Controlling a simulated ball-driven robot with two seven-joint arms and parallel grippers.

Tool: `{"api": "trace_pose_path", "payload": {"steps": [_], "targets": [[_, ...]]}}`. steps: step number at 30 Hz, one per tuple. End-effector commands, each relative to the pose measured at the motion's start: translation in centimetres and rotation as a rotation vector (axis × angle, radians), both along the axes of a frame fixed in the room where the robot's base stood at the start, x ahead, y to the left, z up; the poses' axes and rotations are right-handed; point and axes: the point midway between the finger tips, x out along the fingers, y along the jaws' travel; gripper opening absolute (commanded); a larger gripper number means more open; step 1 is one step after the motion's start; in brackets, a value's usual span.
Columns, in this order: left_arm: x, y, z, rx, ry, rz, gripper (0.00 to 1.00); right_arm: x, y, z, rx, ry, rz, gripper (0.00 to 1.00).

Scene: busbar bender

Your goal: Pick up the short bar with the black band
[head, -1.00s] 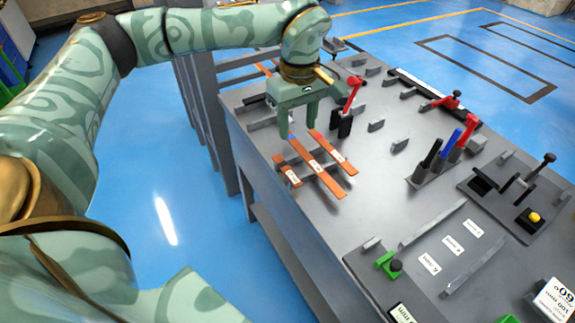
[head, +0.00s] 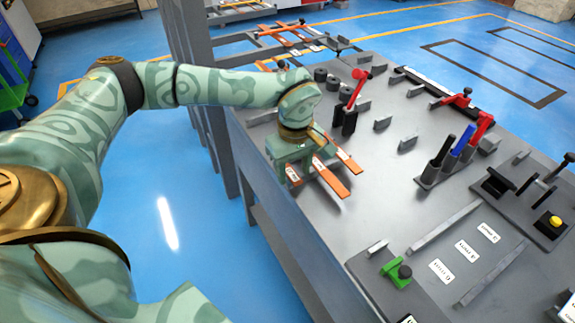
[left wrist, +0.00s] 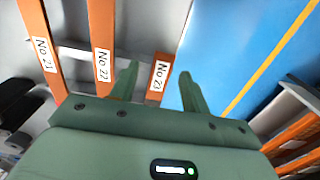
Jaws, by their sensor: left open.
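Three orange bars with white labels lie side by side on the grey bench. The shortest bar (left wrist: 158,78), labelled No 23, also shows at the left of the group in the head view (head: 293,173). I cannot make out a black band on it. My left gripper (head: 291,168) is over this bar, pointing down. In the left wrist view the open left gripper (left wrist: 159,70) has one finger on each side of the short bar, with gaps on both sides. The bar No 22 (left wrist: 102,45) is just left of the fingers. My right gripper is not in view.
The longer bars, No 22 (head: 330,179) and No 21 (head: 347,158), lie close by. A red-handled clamp (head: 356,92) stands behind them. Marker pens (head: 462,140) are in a holder to the right. The bench edge and blue floor (head: 200,200) are left of the bars.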

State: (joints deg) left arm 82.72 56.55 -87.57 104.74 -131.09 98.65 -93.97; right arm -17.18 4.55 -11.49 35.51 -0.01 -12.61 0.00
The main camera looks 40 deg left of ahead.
Motion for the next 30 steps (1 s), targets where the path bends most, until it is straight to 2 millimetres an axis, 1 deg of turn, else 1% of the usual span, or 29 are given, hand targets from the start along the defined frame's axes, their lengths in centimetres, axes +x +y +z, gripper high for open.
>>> {"api": "trace_pose_path", "payload": {"steps": [10,11,12,14,15,16,26,30], "targets": [[-0.1,0.0,0.0,0.001,0.003,0.0,0.48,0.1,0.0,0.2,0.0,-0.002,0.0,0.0],[-0.1,0.0,0.0,0.001,0.003,0.0,0.45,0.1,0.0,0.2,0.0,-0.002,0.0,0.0],[-0.1,0.0,-0.1,0.001,0.003,0.0,0.34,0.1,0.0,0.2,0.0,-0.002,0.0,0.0],[-0.1,0.0,-0.1,0.001,0.003,0.0,0.17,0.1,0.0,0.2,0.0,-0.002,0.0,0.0],[-0.1,0.0,-0.1,0.001,0.003,0.0,0.06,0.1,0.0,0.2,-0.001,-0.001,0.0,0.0],[-0.1,0.0,-0.1,0.001,0.003,0.0,0.0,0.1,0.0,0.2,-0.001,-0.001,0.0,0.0],[0.0,0.0,0.1,0.0,0.001,0.0,0.0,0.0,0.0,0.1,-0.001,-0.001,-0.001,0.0],[0.0,0.0,1.7,0.0,-0.002,0.001,0.0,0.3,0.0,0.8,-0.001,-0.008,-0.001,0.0]]}}
